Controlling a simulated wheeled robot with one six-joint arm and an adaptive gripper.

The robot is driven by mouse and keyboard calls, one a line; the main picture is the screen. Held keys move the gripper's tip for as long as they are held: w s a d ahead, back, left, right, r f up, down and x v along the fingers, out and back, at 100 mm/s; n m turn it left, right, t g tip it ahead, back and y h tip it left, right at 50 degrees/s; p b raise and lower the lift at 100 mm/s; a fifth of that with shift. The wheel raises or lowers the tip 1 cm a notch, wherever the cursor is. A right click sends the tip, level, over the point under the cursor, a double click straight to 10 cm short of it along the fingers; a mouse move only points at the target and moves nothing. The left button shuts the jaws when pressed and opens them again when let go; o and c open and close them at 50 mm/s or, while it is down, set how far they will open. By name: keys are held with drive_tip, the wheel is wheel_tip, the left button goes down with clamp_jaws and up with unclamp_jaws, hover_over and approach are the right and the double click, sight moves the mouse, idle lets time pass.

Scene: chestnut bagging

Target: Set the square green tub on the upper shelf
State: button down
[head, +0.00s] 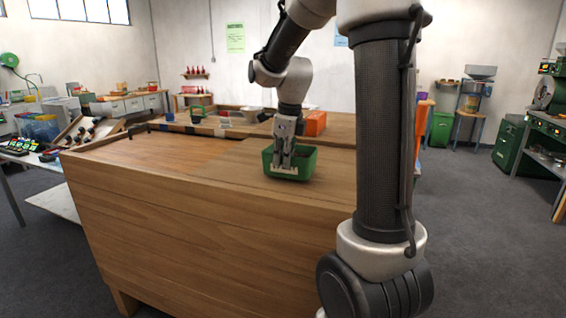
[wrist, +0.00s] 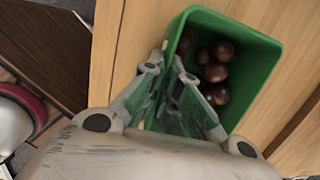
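The square green tub (head: 305,163) is at the right part of the wooden bench top in the head view. In the wrist view the tub (wrist: 262,50) holds several round brown chestnuts (wrist: 217,72). My gripper (head: 284,165) comes down over the tub's near wall. In the wrist view my gripper (wrist: 166,64) has one finger outside the tub and one inside, closed with the wall between them. Whether the tub's base touches the wood is hard to tell. I cannot tell which surface is the upper shelf.
The wooden bench (head: 190,215) has a clear top left of the tub. Behind it, a raised wooden surface bears an orange box (head: 316,123) and small containers. A small wall shelf (head: 195,75) holds red bottles. A dark brown panel (wrist: 45,50) shows at left in the wrist view.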

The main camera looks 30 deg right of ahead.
drive_tip(key=shift+f, duration=0.45)
drive_tip(key=c, duration=1.6)
unclamp_jaws()
drive_tip(key=shift+f, duration=0.15)
drive_tip(key=shift+c, duration=0.2)
